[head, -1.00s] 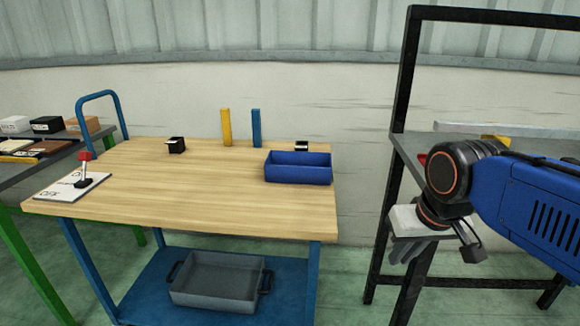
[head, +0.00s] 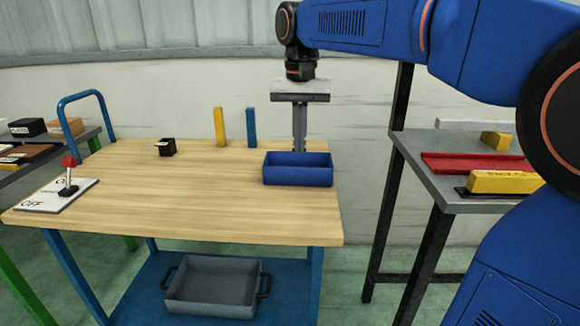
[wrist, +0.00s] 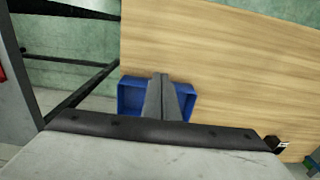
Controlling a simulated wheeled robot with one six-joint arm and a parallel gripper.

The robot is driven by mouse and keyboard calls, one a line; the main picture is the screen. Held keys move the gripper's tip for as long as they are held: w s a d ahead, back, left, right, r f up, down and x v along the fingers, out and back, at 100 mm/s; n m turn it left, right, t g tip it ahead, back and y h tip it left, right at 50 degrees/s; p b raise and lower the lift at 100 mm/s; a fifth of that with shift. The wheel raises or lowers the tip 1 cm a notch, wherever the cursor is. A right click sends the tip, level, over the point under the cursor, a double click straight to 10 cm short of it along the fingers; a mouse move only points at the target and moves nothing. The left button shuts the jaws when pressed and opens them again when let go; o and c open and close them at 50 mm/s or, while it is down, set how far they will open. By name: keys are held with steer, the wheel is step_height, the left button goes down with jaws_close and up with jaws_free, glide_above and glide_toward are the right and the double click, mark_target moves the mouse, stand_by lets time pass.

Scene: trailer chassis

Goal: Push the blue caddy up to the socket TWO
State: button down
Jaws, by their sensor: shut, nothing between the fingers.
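The blue caddy (head: 297,169) is an open box standing upright near the right back edge of the wooden tabletop. In the wrist view the caddy (wrist: 130,98) shows on both sides of my fingers. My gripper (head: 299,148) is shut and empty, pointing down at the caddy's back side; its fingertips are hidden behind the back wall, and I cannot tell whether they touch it. In the wrist view my gripper (wrist: 162,78) covers the caddy's middle. A small black block (head: 167,147) with a pale label stands left of the caddy. I cannot read any socket name.
A yellow post (head: 219,127) and a blue post (head: 251,128) stand at the table's back edge. A lever switch (head: 69,178) is at the left front. A grey tray (head: 212,285) sits below. A grey rack (head: 447,183) is at the right. The middle tabletop is clear.

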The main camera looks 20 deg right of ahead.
step_height(320, 180, down, 9)
steer(key=shift+w+a+f, duration=0.15)
steer(key=shift+f, duration=0.05)
steer(key=shift+w+f, duration=0.15)
steer(key=shift+f, duration=0.2)
steer(key=shift+w+d+r, duration=0.1)
steer(key=shift+w+d, duration=0.2)
steer(key=shift+w, duration=0.6)
steer(key=shift+w+d, duration=0.3)
steer(key=shift+w, duration=0.55)
steer(key=w, duration=0.2)
steer(key=w+d, duration=0.1)
steer(key=w, duration=0.1)
steer(key=shift+w+d, duration=0.2)
steer(key=shift+r, duration=0.1)
